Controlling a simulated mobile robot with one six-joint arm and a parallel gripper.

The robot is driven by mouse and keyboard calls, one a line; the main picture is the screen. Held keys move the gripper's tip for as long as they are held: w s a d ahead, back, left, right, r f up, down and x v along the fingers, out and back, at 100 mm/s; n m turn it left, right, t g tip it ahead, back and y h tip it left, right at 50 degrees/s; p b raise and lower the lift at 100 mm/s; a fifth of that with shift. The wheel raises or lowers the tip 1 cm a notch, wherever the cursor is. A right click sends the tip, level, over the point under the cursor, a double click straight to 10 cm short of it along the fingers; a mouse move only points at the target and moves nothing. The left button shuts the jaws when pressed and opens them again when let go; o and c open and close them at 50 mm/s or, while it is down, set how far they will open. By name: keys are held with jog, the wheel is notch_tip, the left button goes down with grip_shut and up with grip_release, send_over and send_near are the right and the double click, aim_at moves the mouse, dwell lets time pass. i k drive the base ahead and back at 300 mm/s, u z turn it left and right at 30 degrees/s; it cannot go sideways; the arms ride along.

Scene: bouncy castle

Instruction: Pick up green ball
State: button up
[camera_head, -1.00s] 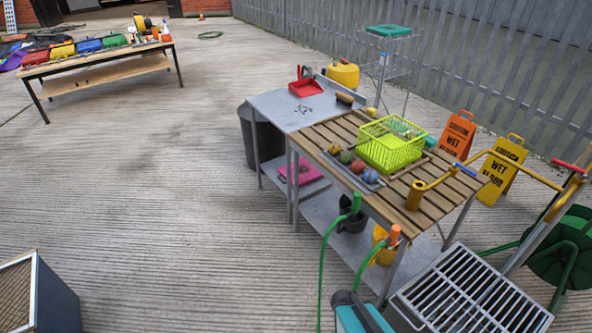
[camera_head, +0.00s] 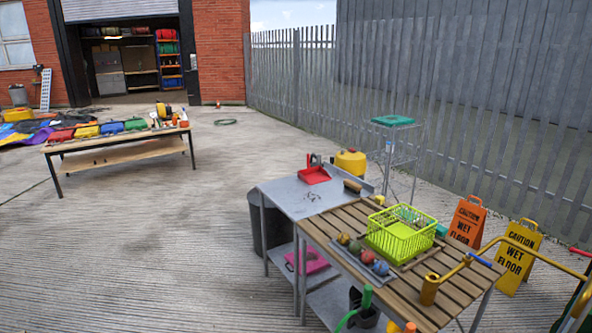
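A small dark green ball (camera_head: 355,247) sits in a row of balls on a shallow grey tray (camera_head: 346,259) on the slatted wooden table (camera_head: 327,221). A brownish-yellow ball (camera_head: 344,239) is just behind it to the left. A red ball (camera_head: 368,257) and a bluish-grey ball (camera_head: 381,267) are in front of it to the right. The balls are close together; whether they touch is too small to tell.
A lime-green basket (camera_head: 400,241) stands right of the balls. A yellow bar (camera_head: 463,264) crosses the table's right side. A metal table (camera_head: 300,194) adjoins behind. Wet-floor signs (camera_head: 518,257) stand at the right. Open paving (camera_head: 160,265) lies left.

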aim_at(354, 247)
jog(key=k, duration=0.65)
jog(key=u, duration=0.3)
jog(key=i, duration=0.5)
jog(key=u, duration=0.9)
jog(key=i, duration=1.25)
jog(key=u, duration=0.25)
